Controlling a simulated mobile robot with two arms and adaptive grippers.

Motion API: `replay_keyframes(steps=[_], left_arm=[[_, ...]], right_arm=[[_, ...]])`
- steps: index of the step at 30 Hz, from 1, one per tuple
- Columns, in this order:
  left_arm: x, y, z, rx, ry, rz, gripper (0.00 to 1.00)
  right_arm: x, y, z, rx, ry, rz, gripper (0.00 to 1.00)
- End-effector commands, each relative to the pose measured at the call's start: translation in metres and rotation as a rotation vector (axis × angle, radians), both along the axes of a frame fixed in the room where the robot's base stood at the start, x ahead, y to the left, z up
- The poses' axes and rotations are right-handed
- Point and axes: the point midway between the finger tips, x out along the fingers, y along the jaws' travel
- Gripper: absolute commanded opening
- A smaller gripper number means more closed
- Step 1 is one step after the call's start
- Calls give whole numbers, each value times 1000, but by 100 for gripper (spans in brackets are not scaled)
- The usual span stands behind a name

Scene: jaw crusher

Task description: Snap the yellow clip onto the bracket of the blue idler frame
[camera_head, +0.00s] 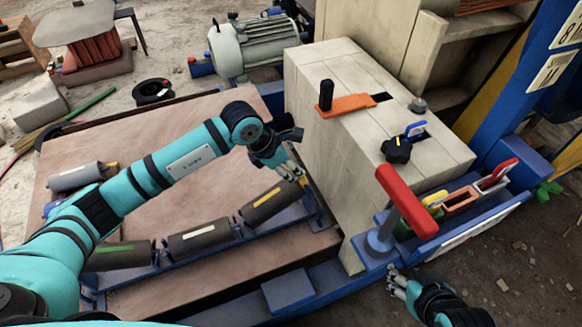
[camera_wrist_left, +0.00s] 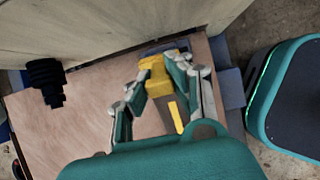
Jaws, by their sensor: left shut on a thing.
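My left gripper (camera_head: 292,174) is shut on the yellow clip (camera_head: 303,181), above the right end of the blue idler frame (camera_head: 262,226). In the left wrist view, the yellow clip (camera_wrist_left: 157,80) sits between the two fingers (camera_wrist_left: 155,92), with a blue part right behind it. The frame carries dark grey rollers. Its blue bracket (camera_head: 313,208) stands at the right end, close below the clip. I cannot tell whether clip and bracket touch. My right gripper (camera_head: 396,283) is low at the right, apart from the frame; its finger opening is unclear.
A red-handled tool (camera_head: 405,200) stands on a blue tray near my right gripper. The brown board (camera_head: 110,215) lies under the frame. A loose roller (camera_head: 75,177) lies at the left.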

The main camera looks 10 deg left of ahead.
Motion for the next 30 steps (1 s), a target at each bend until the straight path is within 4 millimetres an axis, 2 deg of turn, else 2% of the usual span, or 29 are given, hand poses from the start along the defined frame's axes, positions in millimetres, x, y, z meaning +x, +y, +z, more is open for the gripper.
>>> replay_keyframes(steps=[1,2,7,15,19,23,30], left_arm=[[0,-1,-1,0,1,0,0],[0,-1,-1,0,1,0,22],[0,-1,-1,0,1,0,44],[0,0,0,0,0,0,45],[-2,4,8,0,-1,0,45],[-8,13,27,1,-3,1,45],[-21,33,73,1,-5,0,45]], right_arm=[[1,0,0,0,-4,1,40],[1,0,0,0,-6,1,40],[1,0,0,0,-3,1,40],[2,-1,0,-4,-2,1,40],[1,-1,0,-4,-1,0,40],[1,-1,0,-3,-1,0,40],[1,-1,0,-1,0,0,40]])
